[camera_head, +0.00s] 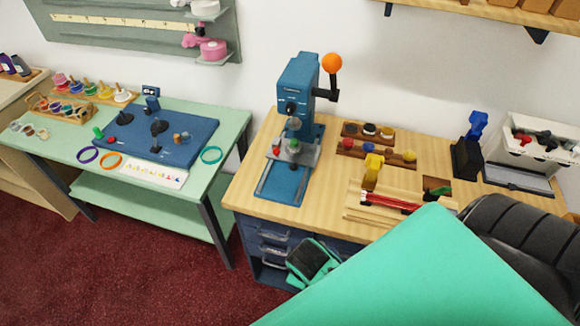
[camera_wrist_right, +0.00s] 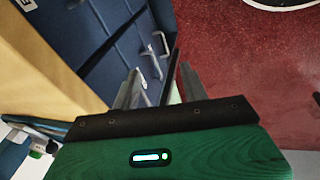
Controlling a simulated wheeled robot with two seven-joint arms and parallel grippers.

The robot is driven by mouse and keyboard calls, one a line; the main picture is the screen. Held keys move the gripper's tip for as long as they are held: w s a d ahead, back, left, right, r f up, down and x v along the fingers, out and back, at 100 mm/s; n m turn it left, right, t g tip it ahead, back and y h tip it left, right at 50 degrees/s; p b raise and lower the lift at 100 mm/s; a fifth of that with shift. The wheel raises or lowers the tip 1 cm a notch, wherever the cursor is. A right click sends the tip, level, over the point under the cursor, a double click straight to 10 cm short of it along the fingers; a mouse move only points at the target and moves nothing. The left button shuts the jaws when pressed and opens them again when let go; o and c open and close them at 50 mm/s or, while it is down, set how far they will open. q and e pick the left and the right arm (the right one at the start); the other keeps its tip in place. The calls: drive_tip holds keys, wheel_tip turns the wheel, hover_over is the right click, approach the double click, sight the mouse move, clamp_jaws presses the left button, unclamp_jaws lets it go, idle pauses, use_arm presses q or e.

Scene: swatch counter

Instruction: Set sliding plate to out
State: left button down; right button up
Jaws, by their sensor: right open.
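A blue press (camera_head: 297,88) with an orange ball on its lever stands on the wooden counter. The grey sliding plate (camera_head: 279,154) sits under the press head, at the back of the blue base (camera_head: 284,184); the front of the base with its rails is bare. A small green item and a red one show at the plate. My right gripper is open and empty in the right wrist view (camera_wrist_right: 160,85), pointing along the blue drawer front. In the head view a green and black part of it (camera_head: 311,259) shows low before the cabinet, below the press. My left gripper is out of view.
The blue drawer cabinet (camera_head: 262,235) with handles is close to my right gripper. Right of the press are holders with coloured knobs (camera_head: 375,148), a yellow item (camera_head: 373,170) and red rods (camera_head: 390,201). A green table (camera_head: 232,125) stands left, with a gap between.

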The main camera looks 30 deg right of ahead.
drive_tip(key=w+r+n+t+h, duration=0.1)
drive_tip(key=w+r+n+h, duration=0.5)
drive_tip(key=w+n, duration=0.4)
drive_tip(key=n+t+h, duration=0.1)
drive_tip(key=n+h, duration=0.3)
drive_tip(key=n, duration=0.4)
approach(291, 168)
drive_tip(key=s+a, duration=0.1)
drive_tip(key=a, duration=0.1)
drive_tip(key=s+a, duration=0.1)
drive_tip(key=shift+s+a+p, duration=0.35)
drive_tip(key=shift+a+p, duration=0.05)
drive_tip(key=shift+n+t+h, duration=0.3)
drive_tip(key=shift+t+h, duration=0.1)
drive_tip(key=shift+h, duration=0.1)
drive_tip(key=p+x, duration=0.1)
drive_tip(key=x, duration=0.3)
drive_tip(key=p+x, duration=0.1)
drive_tip(key=x, duration=0.8)
drive_tip(key=shift+w+d+r+p, duration=0.1)
drive_tip(key=shift+w+d+p, duration=0.25)
drive_tip(key=shift+w+p, duration=0.1)
clamp_jaws()
